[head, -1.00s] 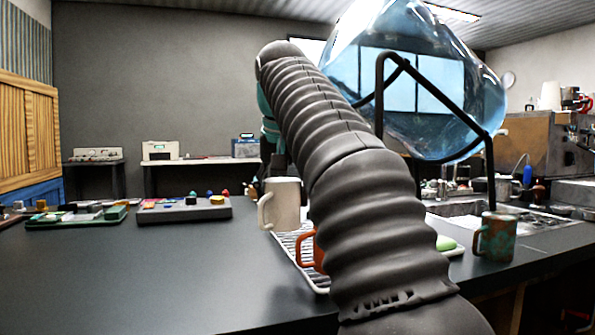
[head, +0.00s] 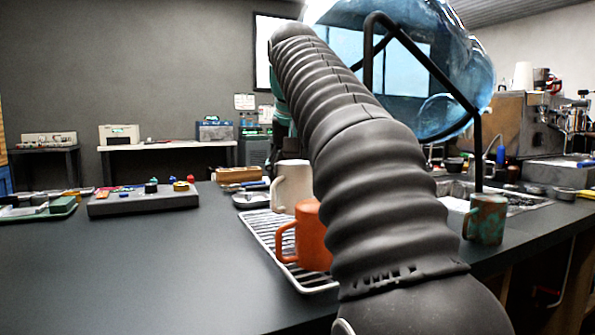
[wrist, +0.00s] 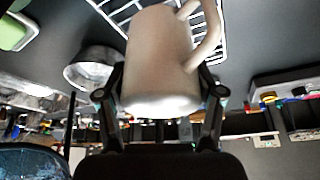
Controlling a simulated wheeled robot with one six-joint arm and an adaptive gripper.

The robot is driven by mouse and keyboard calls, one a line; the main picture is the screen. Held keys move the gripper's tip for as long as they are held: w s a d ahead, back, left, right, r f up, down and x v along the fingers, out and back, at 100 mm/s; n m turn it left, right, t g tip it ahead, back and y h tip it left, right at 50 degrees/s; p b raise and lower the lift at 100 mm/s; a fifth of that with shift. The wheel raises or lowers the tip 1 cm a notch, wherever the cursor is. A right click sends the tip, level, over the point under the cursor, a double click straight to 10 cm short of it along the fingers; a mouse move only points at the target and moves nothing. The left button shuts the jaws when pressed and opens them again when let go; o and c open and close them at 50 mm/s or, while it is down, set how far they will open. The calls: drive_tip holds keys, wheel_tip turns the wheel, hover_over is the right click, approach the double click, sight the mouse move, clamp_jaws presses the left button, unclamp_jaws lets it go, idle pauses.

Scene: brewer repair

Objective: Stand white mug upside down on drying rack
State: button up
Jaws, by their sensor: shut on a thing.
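The white mug (head: 290,180) shows left of my arm in the head view, its handle to the left. In the wrist view my gripper (wrist: 162,75) is shut on the mug (wrist: 158,62), with a finger on each side and the handle at upper right. I cannot tell clearly which end of the mug is its mouth. The drying rack (head: 262,232) is a white wire tray partly hidden by my arm; its wires (wrist: 118,10) show past the mug in the wrist view. Whether the mug touches the rack is unclear. My gripper is hidden in the head view.
An orange mug (head: 312,240) stands on the near part of the rack. A patterned green-brown mug (head: 485,220) stands to the right. A grey box with knobs (head: 143,200) lies at left. A large blue bottle (head: 420,70) looms behind my arm. The near left counter is clear.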

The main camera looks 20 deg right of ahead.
sight(296, 164)
drive_tip(key=shift+f+b, duration=1.4)
drive_tip(key=shift+f, duration=0.65)
drive_tip(key=o, duration=1.2)
drive_tip(key=shift+v, duration=3.75)
drive_tip(key=shift+d, duration=0.1)
